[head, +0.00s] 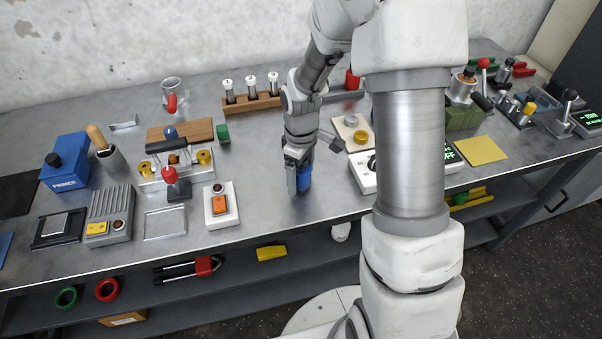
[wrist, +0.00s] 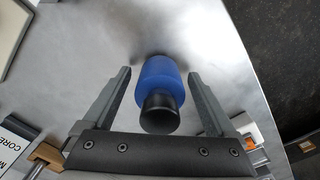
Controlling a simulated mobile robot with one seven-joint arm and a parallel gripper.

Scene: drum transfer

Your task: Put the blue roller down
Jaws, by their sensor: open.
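The blue roller (head: 305,178) is on the metal bench top near its front edge. In the wrist view the blue roller (wrist: 163,78) shows a blue body with a black end towards the camera. My gripper (head: 297,180) is at the roller, just above the bench. In the wrist view my gripper (wrist: 158,76) is open, with one finger on each side of the roller and a visible gap on both sides. The roller's far end is hidden in the wrist view, and part of it is hidden behind a finger in the head view.
An orange-buttoned switch box (head: 220,205) stands to the left, and a white control box (head: 364,174) close to the right. The bench around the roller is bare.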

